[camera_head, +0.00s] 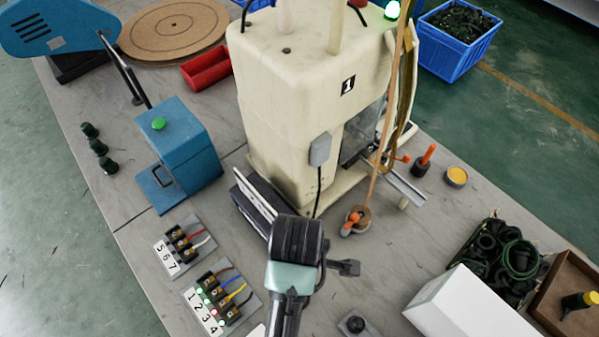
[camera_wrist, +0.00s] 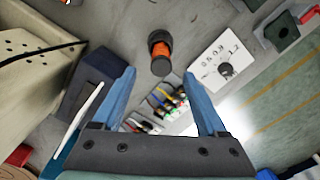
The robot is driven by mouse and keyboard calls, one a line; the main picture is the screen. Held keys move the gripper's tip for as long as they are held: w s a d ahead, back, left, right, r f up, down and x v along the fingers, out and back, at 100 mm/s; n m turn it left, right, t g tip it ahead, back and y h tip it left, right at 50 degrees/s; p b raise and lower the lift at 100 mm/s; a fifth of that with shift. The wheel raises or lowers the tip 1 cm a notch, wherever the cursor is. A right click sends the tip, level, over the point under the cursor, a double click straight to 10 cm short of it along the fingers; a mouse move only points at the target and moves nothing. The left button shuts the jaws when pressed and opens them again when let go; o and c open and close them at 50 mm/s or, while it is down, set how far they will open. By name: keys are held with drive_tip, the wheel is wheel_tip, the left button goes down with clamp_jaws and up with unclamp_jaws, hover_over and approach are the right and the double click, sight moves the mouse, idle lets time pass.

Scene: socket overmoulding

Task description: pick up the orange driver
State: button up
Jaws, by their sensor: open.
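An upright orange driver (camera_wrist: 160,50), orange in the middle with dark ends, stands on the grey table in the wrist view. My gripper (camera_wrist: 160,76) is open, its two blue fingers apart and pointing towards the driver. The driver shows just beyond the fingertips, roughly midway between them; nothing is between the jaws. In the head view my wrist covers this spot, so the driver is hidden there. Other orange-handled items show there: one in a dark cup (camera_head: 421,169) at right and one in a round cup (camera_head: 357,228) near the press.
The beige press (camera_head: 290,110) rises behind my arm, with a dark box (camera_head: 262,212) at its foot. Terminal blocks with coloured wires (camera_head: 222,299) lie at left. A white panel with a knob (camera_wrist: 215,60) is close by. A white box (camera_head: 465,305) stands at right.

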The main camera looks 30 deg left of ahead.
drive_tip(key=f, duration=0.5)
drive_tip(key=f+p, duration=0.1)
drive_tip(key=f, duration=0.4)
drive_tip(key=shift+s+a+f, duration=0.1)
drive_tip(key=shift+s+f, duration=0.1)
drive_tip(key=shift+f, duration=0.15)
clamp_jaws()
